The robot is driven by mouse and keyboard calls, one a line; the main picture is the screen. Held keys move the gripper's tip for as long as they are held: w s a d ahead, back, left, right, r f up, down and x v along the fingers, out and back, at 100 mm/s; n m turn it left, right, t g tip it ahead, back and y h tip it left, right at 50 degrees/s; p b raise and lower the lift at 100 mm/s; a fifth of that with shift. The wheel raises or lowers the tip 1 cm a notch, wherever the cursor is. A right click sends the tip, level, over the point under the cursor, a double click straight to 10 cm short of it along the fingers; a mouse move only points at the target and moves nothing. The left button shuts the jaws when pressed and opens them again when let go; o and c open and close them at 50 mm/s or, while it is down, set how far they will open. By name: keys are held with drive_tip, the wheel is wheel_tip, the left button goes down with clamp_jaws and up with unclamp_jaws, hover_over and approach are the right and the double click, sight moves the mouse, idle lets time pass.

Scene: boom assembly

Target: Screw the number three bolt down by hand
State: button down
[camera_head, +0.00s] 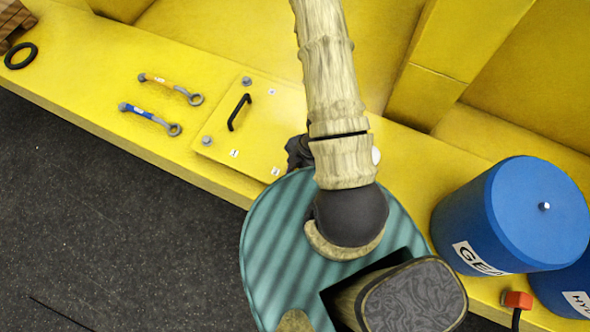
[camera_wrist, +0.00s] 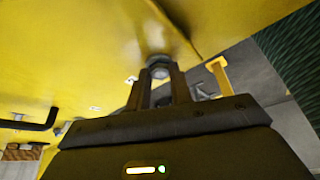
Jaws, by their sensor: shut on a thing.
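A grey hex bolt (camera_wrist: 158,64) shows in the wrist view, upright against the yellow surface. My gripper (camera_wrist: 157,78) has its two fingers on either side of the bolt's head, shut on it. In the head view my gripper (camera_head: 298,152) is at the right edge of the yellow cover plate (camera_head: 222,122), partly behind my arm, and the held bolt is hidden there. Two other bolts show on the plate, one at the top (camera_head: 246,81) and one at the lower left (camera_head: 207,140). Small white number labels (camera_head: 235,153) lie on the plate; I cannot read the held bolt's number.
A black handle (camera_head: 239,112) stands up from the plate. An orange wrench (camera_head: 170,86) and a blue wrench (camera_head: 150,117) lie to the left. A black ring (camera_head: 20,56) is at far left. A blue drum (camera_head: 525,215) stands at the right.

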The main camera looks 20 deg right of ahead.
drive_tip(key=shift+r, duration=0.1)
drive_tip(key=m+p, duration=0.2)
drive_tip(key=p, duration=0.1)
drive_tip(key=shift+s+r+t, duration=0.15)
drive_tip(key=shift+s+t, duration=0.05)
drive_tip(key=shift+t, duration=0.1)
drive_tip(key=shift+f+m+t+p, duration=0.25)
drive_tip(key=shift+m+t+p, duration=0.3)
drive_tip(key=shift+m, duration=0.55)
drive_tip(key=c, duration=1.2)
unclamp_jaws()
drive_tip(key=shift+c, duration=0.2)
drive_tip(key=shift+w+d, duration=0.1)
drive_tip(key=shift+w, duration=0.05)
